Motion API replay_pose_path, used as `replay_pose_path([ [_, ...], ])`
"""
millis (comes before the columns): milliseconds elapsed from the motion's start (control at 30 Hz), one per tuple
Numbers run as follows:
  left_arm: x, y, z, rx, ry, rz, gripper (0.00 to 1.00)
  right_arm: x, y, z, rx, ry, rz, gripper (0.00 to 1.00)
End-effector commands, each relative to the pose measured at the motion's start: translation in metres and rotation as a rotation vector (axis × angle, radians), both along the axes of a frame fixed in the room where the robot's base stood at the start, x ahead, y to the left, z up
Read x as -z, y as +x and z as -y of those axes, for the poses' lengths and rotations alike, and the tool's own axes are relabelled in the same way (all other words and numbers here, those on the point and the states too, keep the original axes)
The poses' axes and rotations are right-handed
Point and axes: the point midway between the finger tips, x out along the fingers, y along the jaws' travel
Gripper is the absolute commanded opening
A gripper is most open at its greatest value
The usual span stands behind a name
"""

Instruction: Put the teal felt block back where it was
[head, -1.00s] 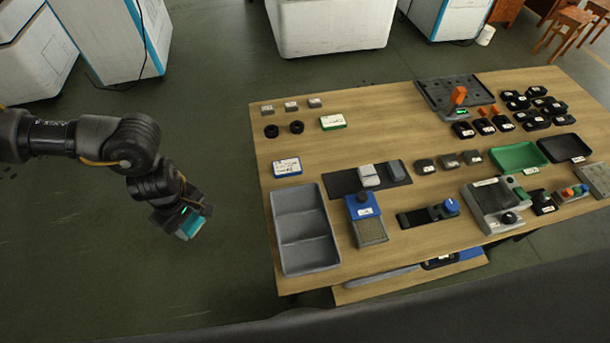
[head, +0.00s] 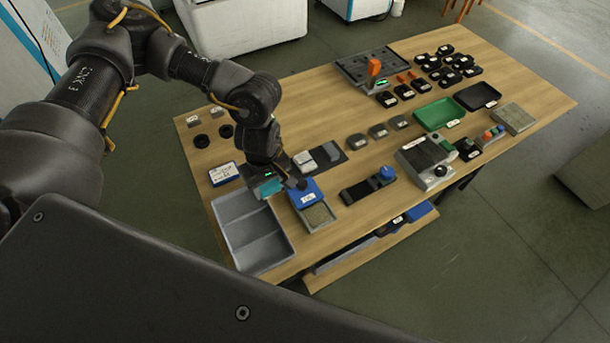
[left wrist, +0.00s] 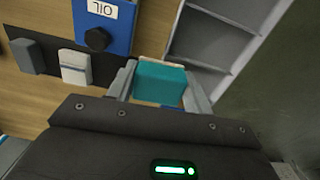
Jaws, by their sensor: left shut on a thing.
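My left gripper (head: 266,186) is shut on the teal felt block (head: 268,189). The block also shows between the two fingers in the left wrist view (left wrist: 160,84), with a paler strip along its far edge. In the head view the gripper is over the table, at the back edge of the grey two-compartment tray (head: 232,256) and left of the blue oil box (head: 307,193). The block appears held above the table. The dark mat (left wrist: 40,42) beside it bears a white block (left wrist: 75,67) and a grey block (left wrist: 27,56). My right gripper is not in view.
A blue-rimmed white labelled box (head: 224,174) lies left of my gripper. Two black rings (head: 202,141) lie behind it. The device with a blue knob (head: 386,174) stands to the right. The green tray (head: 440,114) is farther right. Bare wood shows at the table's middle back.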

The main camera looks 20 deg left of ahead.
Motion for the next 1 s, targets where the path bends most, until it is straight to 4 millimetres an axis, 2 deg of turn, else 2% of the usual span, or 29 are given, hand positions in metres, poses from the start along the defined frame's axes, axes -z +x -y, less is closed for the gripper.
replay_pose_path([
  [167,0.003,0.01,0.002,-0.062,0.0,0.001,0.26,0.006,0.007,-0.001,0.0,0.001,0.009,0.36],
  [267,0.005,0.034,0.01,-0.221,-0.001,0.004,0.26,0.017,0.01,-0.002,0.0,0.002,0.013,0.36],
  [367,0.004,0.067,0.023,-0.48,-0.004,0.006,0.26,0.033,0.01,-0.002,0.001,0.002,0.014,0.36],
  [500,-0.007,0.113,0.046,-0.919,-0.006,0.005,0.26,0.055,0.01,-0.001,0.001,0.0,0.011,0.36],
  [600,-0.019,0.136,0.062,-1.218,-0.005,0.003,0.26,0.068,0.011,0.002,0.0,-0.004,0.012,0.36],
  [800,-0.04,0.161,0.087,-1.671,-0.003,0.001,0.26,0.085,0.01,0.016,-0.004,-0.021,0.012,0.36],
  [1000,-0.052,0.169,0.098,-1.878,-0.002,0.001,0.26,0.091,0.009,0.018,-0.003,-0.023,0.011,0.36],
])
